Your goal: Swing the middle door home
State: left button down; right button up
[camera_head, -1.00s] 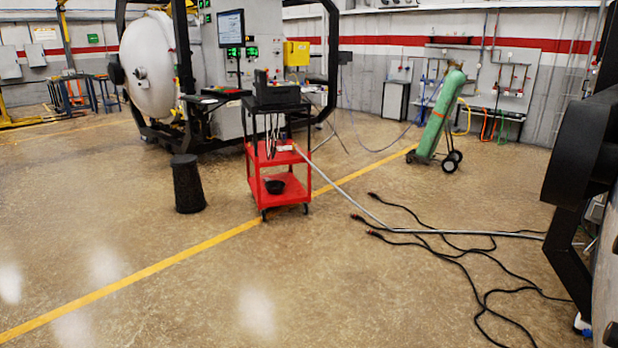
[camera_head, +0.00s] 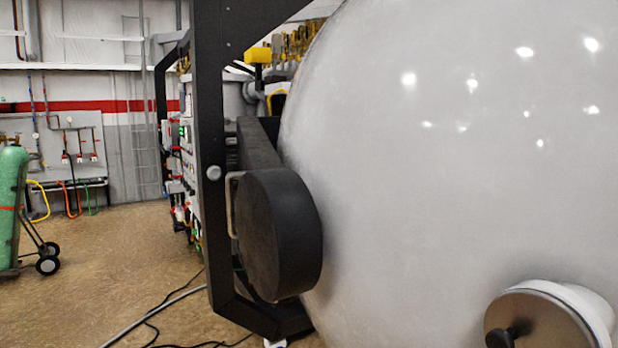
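A large white domed furnace door (camera_head: 430,180) fills the right half of the head view and runs past its edge. A thick black hinge arm (camera_head: 275,225) sits at its left edge, beside the black frame post (camera_head: 212,150). A round port with a dark knob (camera_head: 535,320) sticks out of the dome at lower right. The picture does not show whether the door is fully shut, nor whether it is the middle one. Neither of my grippers is in view.
A green gas cylinder on a wheeled cart (camera_head: 12,210) stands at far left. Black cables (camera_head: 150,328) and a grey conduit (camera_head: 150,315) lie on the floor near the frame's foot. The floor between cart and frame (camera_head: 120,250) is otherwise clear.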

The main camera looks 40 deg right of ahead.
aim_at(424, 164)
jog(key=i+j+z, duration=0.15)
jog(key=i+z, duration=0.3)
jog(key=i+j+z, duration=0.2)
jog(key=z, duration=0.3)
jog(key=i+j+z, duration=0.45)
jog(key=k+l+z, duration=0.1)
jog(key=k+l, duration=0.15)
